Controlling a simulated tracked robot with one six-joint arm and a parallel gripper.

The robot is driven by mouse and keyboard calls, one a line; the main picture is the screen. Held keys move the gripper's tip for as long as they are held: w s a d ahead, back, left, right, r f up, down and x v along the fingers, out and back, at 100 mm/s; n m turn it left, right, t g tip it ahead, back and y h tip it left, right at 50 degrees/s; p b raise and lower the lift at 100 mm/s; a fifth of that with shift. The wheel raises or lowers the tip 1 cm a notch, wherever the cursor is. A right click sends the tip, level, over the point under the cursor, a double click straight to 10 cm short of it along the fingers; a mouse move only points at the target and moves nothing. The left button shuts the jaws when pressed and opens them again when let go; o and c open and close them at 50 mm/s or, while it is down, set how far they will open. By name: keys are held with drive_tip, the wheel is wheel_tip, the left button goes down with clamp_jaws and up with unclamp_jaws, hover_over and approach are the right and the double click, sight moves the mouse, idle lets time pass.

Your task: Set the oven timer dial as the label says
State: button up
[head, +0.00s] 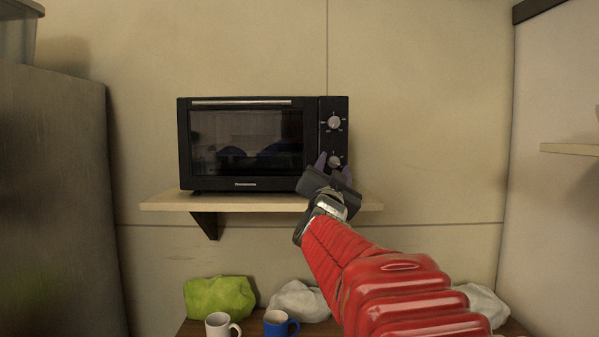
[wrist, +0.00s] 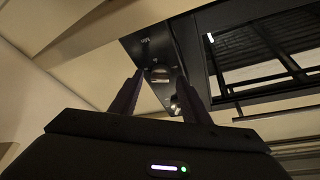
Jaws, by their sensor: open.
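The black oven (head: 247,145) sits on a wall shelf, with a control panel on its right side. The panel has an upper dial (head: 334,122) and a lower dial (head: 334,160), both round and silvery with small marks around them. I cannot tell which is the timer, and no label is readable. My gripper (head: 333,166) is open in front of the lower dial. In the wrist view the oven appears upside down; the lower dial (wrist: 160,74) shows between my fingertips (wrist: 159,79), and the upper dial (wrist: 177,106) is partly hidden behind one finger. Contact cannot be told.
The wooden shelf (head: 165,203) is narrow. A grey cabinet (head: 50,200) stands at left. The wall right of the oven is clear.

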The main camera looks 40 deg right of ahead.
drive_tip(key=shift+s+a, duration=0.1)
drive_tip(key=v, duration=1.3)
drive_tip(key=shift+s+a+f, duration=0.15)
drive_tip(key=shift+a+f, duration=0.05)
drive_tip(key=shift+f, duration=0.05)
